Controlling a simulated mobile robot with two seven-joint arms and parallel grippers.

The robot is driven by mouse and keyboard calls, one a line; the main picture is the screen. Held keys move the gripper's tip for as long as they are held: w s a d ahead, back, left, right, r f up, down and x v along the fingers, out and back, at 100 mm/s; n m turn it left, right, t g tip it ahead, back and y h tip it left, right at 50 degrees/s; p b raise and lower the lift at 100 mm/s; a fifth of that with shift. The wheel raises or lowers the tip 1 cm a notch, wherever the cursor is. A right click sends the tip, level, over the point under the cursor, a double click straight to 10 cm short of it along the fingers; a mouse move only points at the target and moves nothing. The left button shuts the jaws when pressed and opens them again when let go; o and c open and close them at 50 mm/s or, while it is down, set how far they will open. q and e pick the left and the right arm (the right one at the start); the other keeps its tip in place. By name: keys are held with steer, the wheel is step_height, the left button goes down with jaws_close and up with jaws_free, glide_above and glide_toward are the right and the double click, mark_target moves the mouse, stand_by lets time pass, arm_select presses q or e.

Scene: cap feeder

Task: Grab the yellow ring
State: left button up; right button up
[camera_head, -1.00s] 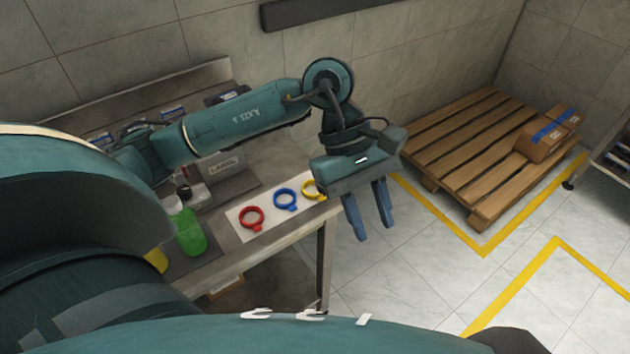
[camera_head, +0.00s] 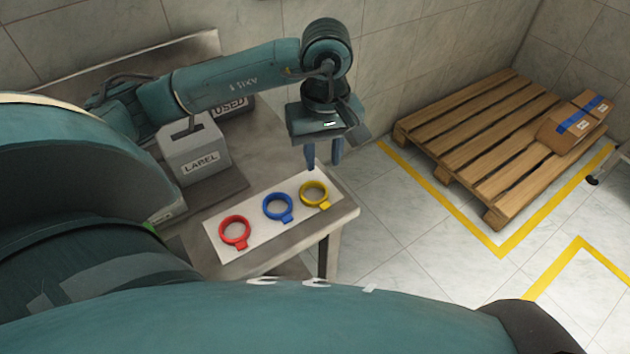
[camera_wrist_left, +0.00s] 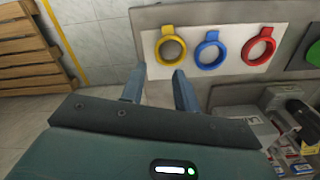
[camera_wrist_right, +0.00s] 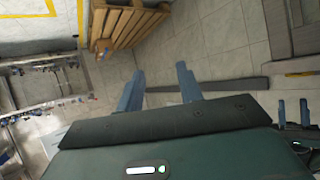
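The yellow ring (camera_head: 314,194) lies flat on a white mat (camera_head: 238,204) near the table's right end, its tab toward the front. A blue ring (camera_head: 278,207) and a red ring (camera_head: 235,232) lie in a row to its left. My left gripper (camera_head: 324,167) is open and empty, pointing down above and behind the yellow ring, apart from it. In the left wrist view the yellow ring (camera_wrist_left: 171,48) shows beyond the open fingers (camera_wrist_left: 158,88), just right of centre. My right gripper (camera_wrist_right: 160,85) is open and empty, over the floor in the right wrist view.
The area around the rings is clear.

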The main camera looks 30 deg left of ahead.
arm_select(q)
steer(key=f, duration=0.5)
steer(key=f+p, duration=0.1)
steer(key=f, duration=0.1)
steer(key=shift+d+f, duration=0.35)
steer(key=shift+f, duration=0.05)
jaws_close()
